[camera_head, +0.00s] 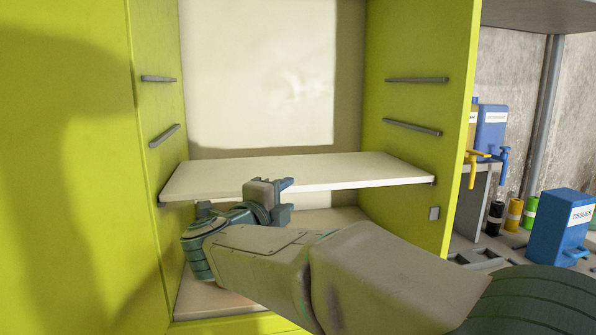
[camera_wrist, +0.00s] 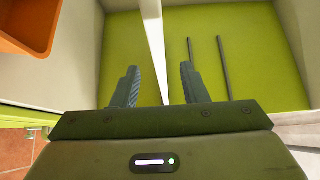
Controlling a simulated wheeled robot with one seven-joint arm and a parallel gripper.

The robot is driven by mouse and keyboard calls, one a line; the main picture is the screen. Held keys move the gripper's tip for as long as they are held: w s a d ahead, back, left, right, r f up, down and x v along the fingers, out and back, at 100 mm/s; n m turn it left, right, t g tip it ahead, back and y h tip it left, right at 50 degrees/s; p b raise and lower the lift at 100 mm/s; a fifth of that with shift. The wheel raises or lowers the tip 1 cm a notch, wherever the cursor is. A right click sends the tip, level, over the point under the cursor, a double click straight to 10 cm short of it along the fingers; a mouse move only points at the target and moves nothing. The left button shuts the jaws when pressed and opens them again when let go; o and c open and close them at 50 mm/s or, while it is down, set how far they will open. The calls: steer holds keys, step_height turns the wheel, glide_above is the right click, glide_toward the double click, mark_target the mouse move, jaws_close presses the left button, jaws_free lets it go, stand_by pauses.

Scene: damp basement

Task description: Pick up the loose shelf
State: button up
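The loose shelf (camera_head: 300,171) is a white board lying across the inside of a yellow-green cabinet (camera_head: 418,60). In the wrist view its thin front edge (camera_wrist: 153,35) runs as a pale strip between my fingers. My gripper (camera_head: 288,198) is at the shelf's front edge, left of its middle. In the wrist view my gripper (camera_wrist: 158,86) is open, one finger on each side of the edge, with gaps showing. My wrist hides part of the front edge in the head view.
Bare rails (camera_head: 412,126) sit on both side walls above the shelf. An orange bin (camera_wrist: 28,22) shows in the wrist view's top left corner. Right of the cabinet are a blue tissues box (camera_head: 562,228), blue and yellow dispensers and small bottles. The space above the shelf is clear.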

mark_target(304, 181)
steer(key=p+x, duration=0.1)
steer(key=x, duration=0.7)
steer(key=shift+w+d, duration=0.25)
steer(key=shift+d, duration=0.05)
jaws_close()
